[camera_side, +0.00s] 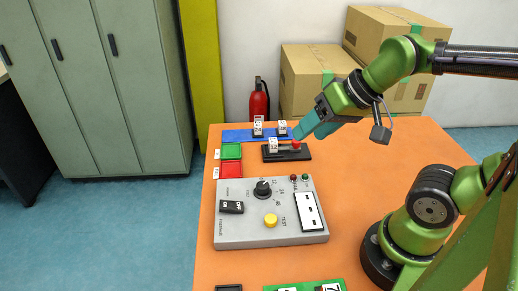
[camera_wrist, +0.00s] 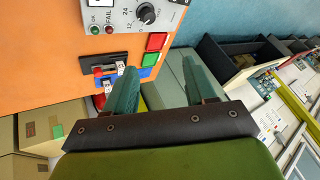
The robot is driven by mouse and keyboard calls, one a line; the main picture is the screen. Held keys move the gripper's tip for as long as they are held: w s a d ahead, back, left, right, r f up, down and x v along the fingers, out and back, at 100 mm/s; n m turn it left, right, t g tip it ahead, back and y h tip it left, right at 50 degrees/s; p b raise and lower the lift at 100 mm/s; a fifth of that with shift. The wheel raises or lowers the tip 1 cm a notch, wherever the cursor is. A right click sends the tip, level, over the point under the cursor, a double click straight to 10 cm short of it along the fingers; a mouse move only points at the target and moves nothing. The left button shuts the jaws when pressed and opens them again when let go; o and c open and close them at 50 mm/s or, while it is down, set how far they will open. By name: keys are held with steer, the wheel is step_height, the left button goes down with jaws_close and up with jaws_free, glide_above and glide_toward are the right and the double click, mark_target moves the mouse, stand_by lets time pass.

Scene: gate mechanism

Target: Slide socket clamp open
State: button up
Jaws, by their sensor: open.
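The socket clamp is a black base (camera_side: 287,155) with a red knob (camera_side: 296,145) at its right end and a white marked block (camera_side: 272,145) at its left end. A grey bar seems to run between knob and block. In the wrist view, the clamp base (camera_wrist: 100,57), red knob (camera_wrist: 98,72) and white block (camera_wrist: 120,67) lie to the left of the fingers. My gripper (camera_side: 304,131) has teal fingers, just above and to the right of the knob. It is open and empty, with a wide gap between its fingers in the wrist view (camera_wrist: 160,78). I cannot tell whether a finger touches the knob.
Two white blocks (camera_side: 258,127) stand on a blue mat (camera_side: 236,136) behind the clamp. Green (camera_side: 231,152) and red (camera_side: 231,170) squares lie to its left. A grey control box (camera_side: 250,235) sits in front. The table (camera_side: 370,160) is clear to the right.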

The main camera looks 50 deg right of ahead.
steer(key=w+d+f+m+g+h, duration=0.1)
steer(key=w+d+f+m+g, duration=0.25)
steer(key=w+d, duration=0.65)
steer(key=m+g+h, duration=0.1)
steer(key=m+g, duration=0.3)
steer(key=m, duration=0.3)
glide_above(289, 146)
steer(key=s, duration=0.2)
steer(key=f, duration=0.1)
steer(key=shift+t, duration=0.25)
steer(key=f, duration=1.6)
steer(key=shift+s+d+f, duration=0.1)
steer(key=shift+d+f, duration=0.2)
steer(key=shift+d, duration=0.1)
jaws_close()
